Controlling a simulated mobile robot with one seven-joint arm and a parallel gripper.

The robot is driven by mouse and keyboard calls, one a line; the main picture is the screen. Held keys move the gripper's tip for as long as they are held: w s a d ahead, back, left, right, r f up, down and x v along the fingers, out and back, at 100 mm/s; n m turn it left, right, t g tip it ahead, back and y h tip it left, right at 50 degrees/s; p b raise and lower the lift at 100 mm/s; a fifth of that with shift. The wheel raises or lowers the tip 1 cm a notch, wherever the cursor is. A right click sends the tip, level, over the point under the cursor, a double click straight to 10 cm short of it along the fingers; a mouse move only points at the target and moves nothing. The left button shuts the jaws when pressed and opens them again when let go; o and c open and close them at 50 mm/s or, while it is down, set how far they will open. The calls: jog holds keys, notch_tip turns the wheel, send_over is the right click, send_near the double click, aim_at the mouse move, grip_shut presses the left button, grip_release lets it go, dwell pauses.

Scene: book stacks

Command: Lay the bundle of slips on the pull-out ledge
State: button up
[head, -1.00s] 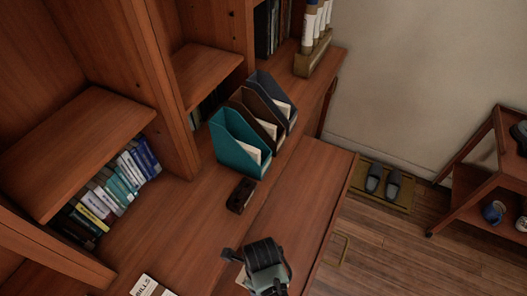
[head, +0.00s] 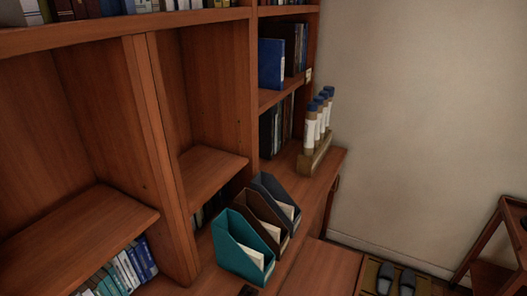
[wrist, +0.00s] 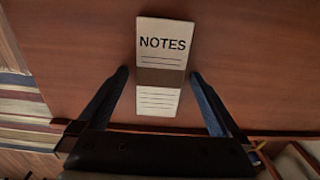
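A cream bundle of slips marked NOTES (wrist: 165,42), with a brown band around its middle, lies flat on a reddish wooden surface in the wrist view. My gripper (wrist: 159,75) is open, its two blue-grey fingers on either side of the bundle, with a gap at each side. The pull-out ledge (head: 322,272) shows in part at the bottom of the head view, in front of the shelf unit. My gripper and the bundle are outside the head view now. The wooden surface under the bundle (wrist: 80,50) looks like the ledge, with its edge close to my gripper.
Teal (head: 238,255), brown (head: 262,222) and dark grey (head: 280,200) file holders stand on the desk. A rack of white tubes with blue caps (head: 315,140) stands behind them. A striped rug (wrist: 25,105) shows beyond the surface's left edge. Slippers (head: 395,278) lie on the floor.

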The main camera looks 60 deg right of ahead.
notch_tip(320, 180, up, 12)
jog(key=p, duration=0.1)
jog(key=w+d+r+n+t+h, duration=0.3)
jog(key=w+r+n+t, duration=0.4)
jog(key=w+r, duration=0.8)
jog(key=w+a+r+n+t, duration=0.2)
jog(key=w+r+n, duration=0.2)
jog(key=r, duration=0.3)
jog(key=w+a+r+n+t+h, duration=0.1)
jog(key=w+r+n+t, duration=0.2)
jog(key=r, duration=0.4)
jog(key=w+a+r+n+t, duration=0.2)
jog(key=w+r+n, duration=0.25)
jog(key=r, duration=0.25)
jog(key=s+a+r+n+t+y, duration=0.1)
jog(key=a+r+n+t, duration=0.35)
jog(key=r, duration=0.65)
jog(key=a+r+n+t, duration=0.3)
jog(key=a+r+n, duration=0.2)
jog(key=r, duration=0.6)
jog(key=s+a+r+n+t+y, duration=0.1)
jog(key=s+a+r+n+t, duration=0.2)
jog(key=s+r, duration=0.2)
jog(key=s+a+r+n+t+y, duration=0.2)
jog(key=s+a+r+n+t, duration=0.1)
jog(key=r, duration=0.5)
jog(key=shift+s+a+r+n, duration=0.35)
jog(key=shift+s+n, duration=0.25)
jog(key=shift+s, duration=0.5)
